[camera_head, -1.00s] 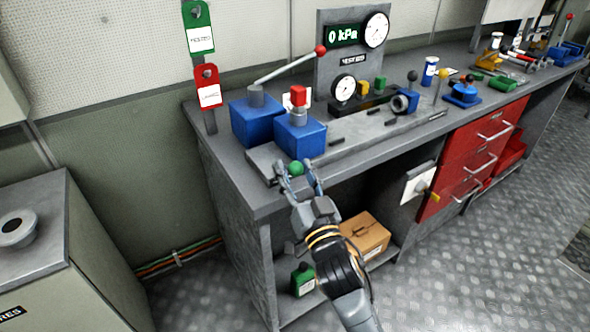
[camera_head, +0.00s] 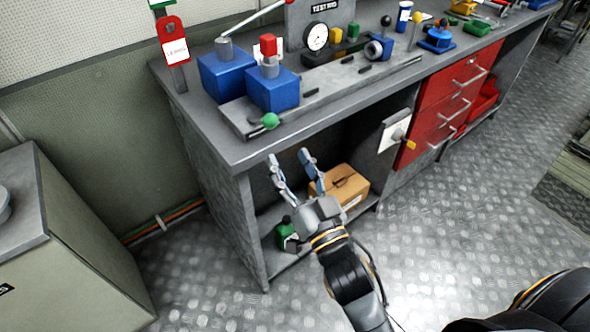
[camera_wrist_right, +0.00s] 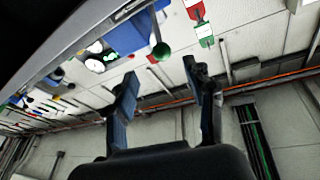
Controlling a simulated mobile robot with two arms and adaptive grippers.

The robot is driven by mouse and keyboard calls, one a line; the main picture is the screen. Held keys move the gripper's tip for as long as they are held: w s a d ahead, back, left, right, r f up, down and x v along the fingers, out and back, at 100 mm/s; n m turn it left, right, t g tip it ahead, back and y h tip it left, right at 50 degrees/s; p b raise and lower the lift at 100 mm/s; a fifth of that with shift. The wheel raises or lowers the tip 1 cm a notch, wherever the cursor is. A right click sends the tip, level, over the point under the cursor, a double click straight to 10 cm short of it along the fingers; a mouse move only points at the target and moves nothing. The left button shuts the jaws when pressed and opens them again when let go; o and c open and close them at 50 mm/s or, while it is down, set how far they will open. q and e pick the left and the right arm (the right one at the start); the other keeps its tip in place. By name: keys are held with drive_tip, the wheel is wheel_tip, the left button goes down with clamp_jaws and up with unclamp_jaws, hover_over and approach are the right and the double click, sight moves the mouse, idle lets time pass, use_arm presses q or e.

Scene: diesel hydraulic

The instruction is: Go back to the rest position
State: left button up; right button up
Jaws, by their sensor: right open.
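My right gripper (camera_head: 292,162) is open and empty in the head view. It appears in front of the workbench, below the front edge of its top, with the lower shelf behind it. In the right wrist view the two fingers (camera_wrist_right: 160,85) stand wide apart with nothing between them. The green knob (camera_head: 270,121) on the bench-top fixture lies above the fingertips and apart from them. It also shows in the wrist view (camera_wrist_right: 161,51). My left gripper is not in view.
The workbench (camera_head: 230,150) carries blue blocks (camera_head: 272,90) and a gauge (camera_head: 317,37). A cardboard box (camera_head: 340,186) and a green bottle (camera_head: 287,236) sit on its lower shelf. Red drawers (camera_head: 447,102) are to the right. A grey cabinet (camera_head: 75,250) stands left. The front floor is clear.

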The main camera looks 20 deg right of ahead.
drive_tip(key=shift+v, duration=0.85)
